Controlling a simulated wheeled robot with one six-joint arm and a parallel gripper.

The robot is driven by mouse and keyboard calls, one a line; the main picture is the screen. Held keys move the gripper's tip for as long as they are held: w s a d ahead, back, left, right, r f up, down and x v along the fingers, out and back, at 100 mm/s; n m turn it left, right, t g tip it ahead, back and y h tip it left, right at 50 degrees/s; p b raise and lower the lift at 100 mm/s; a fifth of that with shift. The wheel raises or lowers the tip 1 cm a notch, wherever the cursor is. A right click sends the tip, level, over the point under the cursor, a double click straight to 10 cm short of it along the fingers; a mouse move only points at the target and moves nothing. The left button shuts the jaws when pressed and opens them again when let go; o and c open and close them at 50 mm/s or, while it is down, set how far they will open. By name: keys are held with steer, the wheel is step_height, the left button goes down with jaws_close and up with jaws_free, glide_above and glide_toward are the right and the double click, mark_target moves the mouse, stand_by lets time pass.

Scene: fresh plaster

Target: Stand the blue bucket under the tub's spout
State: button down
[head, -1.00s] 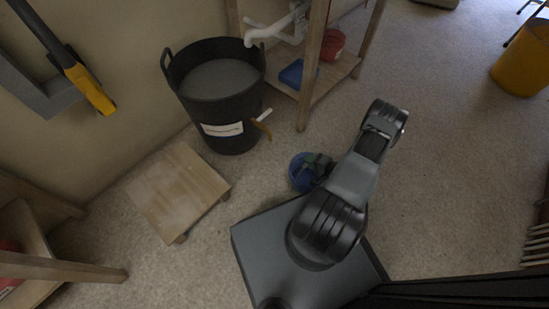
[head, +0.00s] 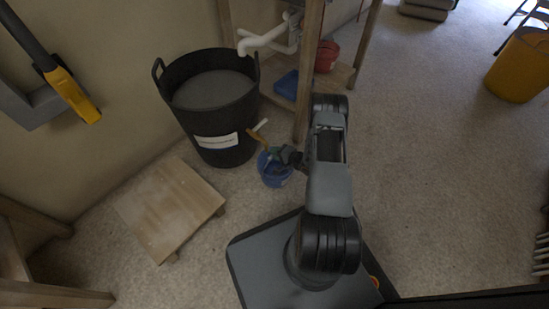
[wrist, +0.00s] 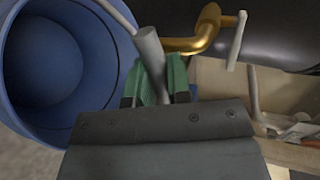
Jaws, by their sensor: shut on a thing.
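The black tub (head: 217,112), with grey liquid in it and a white label, stands on the floor by the wall. Its brass spout (head: 258,134) with a pale lever sticks out at the lower right; the spout also shows in the wrist view (wrist: 200,36). The blue bucket (head: 272,174) is just below and in front of the spout in the head view. In the wrist view the bucket (wrist: 45,65) shows its empty inside at left, with the spout to the right of it. My gripper (head: 289,158) is shut on the bucket's handle; its green pads (wrist: 157,82) close on the grey grip. Whether the bucket touches the floor is hard to tell.
A low wooden dolly (head: 170,205) lies left of the bucket. A wooden shelf leg (head: 305,90) stands right of the tub, with a blue box (head: 287,85) and a red bucket (head: 326,57) on the lower shelf. Open floor lies to the right.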

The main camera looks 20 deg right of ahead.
steer(key=f+b, duration=0.2)
steer(key=f, duration=0.1)
steer(key=shift+w+a+f, duration=0.2)
steer(key=shift+w+f, duration=0.05)
steer(key=shift+w, duration=0.15)
steer(key=c, duration=1.1)
jaws_free()
steer(key=shift+f, duration=0.1)
steer(key=shift+o, duration=0.2)
